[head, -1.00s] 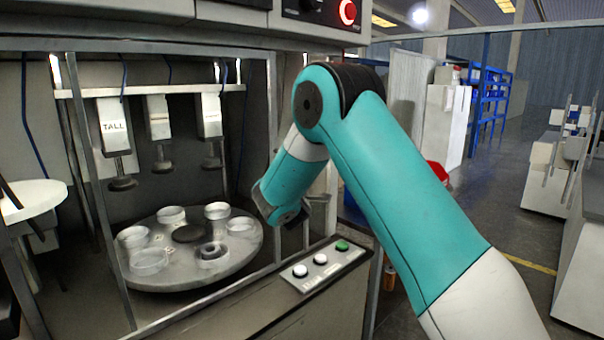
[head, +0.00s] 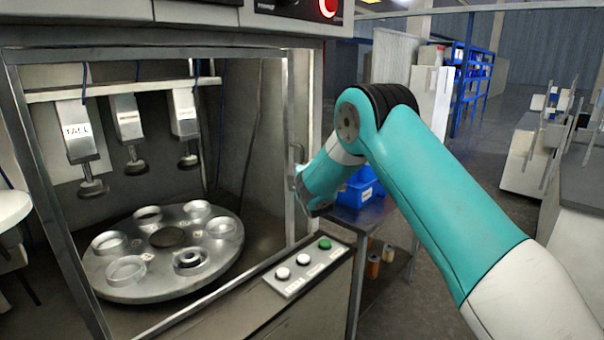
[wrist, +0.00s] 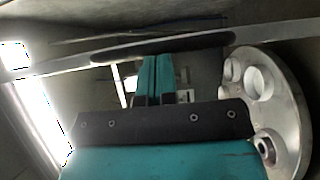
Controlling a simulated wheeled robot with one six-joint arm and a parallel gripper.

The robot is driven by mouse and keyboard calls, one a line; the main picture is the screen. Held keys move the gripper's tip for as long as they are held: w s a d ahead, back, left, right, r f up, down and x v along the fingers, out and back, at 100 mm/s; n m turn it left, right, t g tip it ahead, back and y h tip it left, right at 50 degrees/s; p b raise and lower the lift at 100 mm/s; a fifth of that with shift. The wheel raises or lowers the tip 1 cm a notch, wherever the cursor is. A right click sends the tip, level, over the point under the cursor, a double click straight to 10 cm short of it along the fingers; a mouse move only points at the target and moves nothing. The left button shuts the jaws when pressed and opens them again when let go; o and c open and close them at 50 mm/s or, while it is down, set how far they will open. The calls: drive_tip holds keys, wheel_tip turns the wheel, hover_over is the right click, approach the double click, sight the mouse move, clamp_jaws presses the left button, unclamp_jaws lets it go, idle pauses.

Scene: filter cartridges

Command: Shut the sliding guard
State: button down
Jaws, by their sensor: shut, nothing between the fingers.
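The sliding guard (head: 290,130) is a clear panel in a grey metal frame. It spans the front of the machine, its right upright close beside the machine's right post (head: 313,115). I cannot tell whether they touch. A small handle (head: 297,165) is on that upright. My gripper (wrist: 157,60) is shut and empty; in the head view its fingers are mostly hidden at the handle, beside the right upright. In the wrist view the fingertips meet a dark oval bar (wrist: 200,43), apparently the handle; contact is unclear.
Behind the guard are a round turntable (head: 165,285) with several cups and hanging presses (head: 130,125). A button panel (head: 305,268) is below my wrist. A blue bin (head: 362,190) on a side table stands right of the machine.

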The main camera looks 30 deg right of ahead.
drive_tip(key=shift+d, duration=0.35)
drive_tip(key=s+a+m+g+y+b, duration=0.2)
drive_tip(key=s+a+g, duration=0.4)
drive_tip(key=s, duration=1.1)
drive_tip(key=s+a+f+m+g+y+b, duration=0.1)
drive_tip(key=s+a+m+g+y+b, duration=0.2)
drive_tip(key=s+a, duration=0.6)
drive_tip(key=s+a+m+g+y+b, duration=0.2)
drive_tip(key=s+a+g, duration=0.5)
drive_tip(key=s, duration=1.8)
drive_tip(key=shift+a+f+m+g+y, duration=0.25)
drive_tip(key=shift+m+g+y, duration=0.35)
drive_tip(key=shift+g, duration=0.2)
